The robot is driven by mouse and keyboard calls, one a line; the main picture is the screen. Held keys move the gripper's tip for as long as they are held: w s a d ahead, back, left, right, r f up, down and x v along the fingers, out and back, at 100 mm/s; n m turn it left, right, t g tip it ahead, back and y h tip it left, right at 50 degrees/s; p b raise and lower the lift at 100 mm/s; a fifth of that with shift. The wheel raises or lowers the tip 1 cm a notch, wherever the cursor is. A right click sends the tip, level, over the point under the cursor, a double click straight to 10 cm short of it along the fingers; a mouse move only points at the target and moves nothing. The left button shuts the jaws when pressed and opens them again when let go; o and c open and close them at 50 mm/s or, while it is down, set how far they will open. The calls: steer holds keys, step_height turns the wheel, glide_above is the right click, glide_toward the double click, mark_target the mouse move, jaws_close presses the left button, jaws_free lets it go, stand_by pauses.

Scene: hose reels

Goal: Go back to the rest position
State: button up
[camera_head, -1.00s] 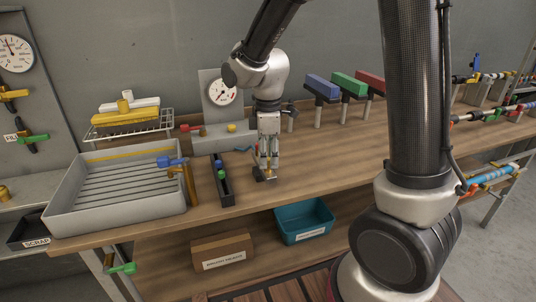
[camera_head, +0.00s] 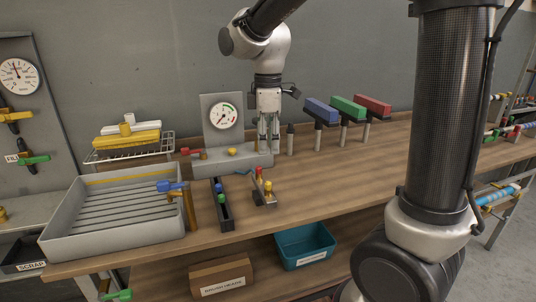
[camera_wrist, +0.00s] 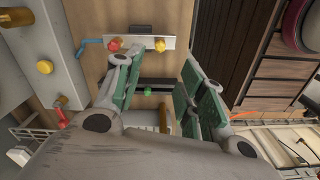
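My gripper (camera_head: 268,150) hangs pointing down above the wooden workbench, in front of the gauge panel. Its two fingers stand apart with nothing between them; they also show with green pads in the wrist view (camera_wrist: 160,95). A small grey block with a red and a yellow knob (camera_head: 264,196) stands on the bench below my gripper, apart from it. The same block lies beyond the fingertips in the wrist view (camera_wrist: 140,42). A dark narrow rack with a blue and a green knob (camera_head: 221,208) is to its left.
A grey ribbed tray (camera_head: 115,215) with a blue-handled valve at its right edge fills the left of the workbench (camera_head: 330,185). A gauge panel (camera_head: 222,125) stands behind. Blue, green and red blocks on posts (camera_head: 348,108) stand at the back right. A teal bin (camera_head: 304,246) is below.

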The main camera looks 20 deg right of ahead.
steer(key=shift+r, duration=0.15)
stand_by(0.3)
steer(key=s+d+r+m+t, duration=0.3)
steer(key=s+d+m+t, duration=0.1)
steer(key=s+d+m, duration=1.1)
steer(key=s, duration=0.4)
steer(key=shift+r, duration=0.15)
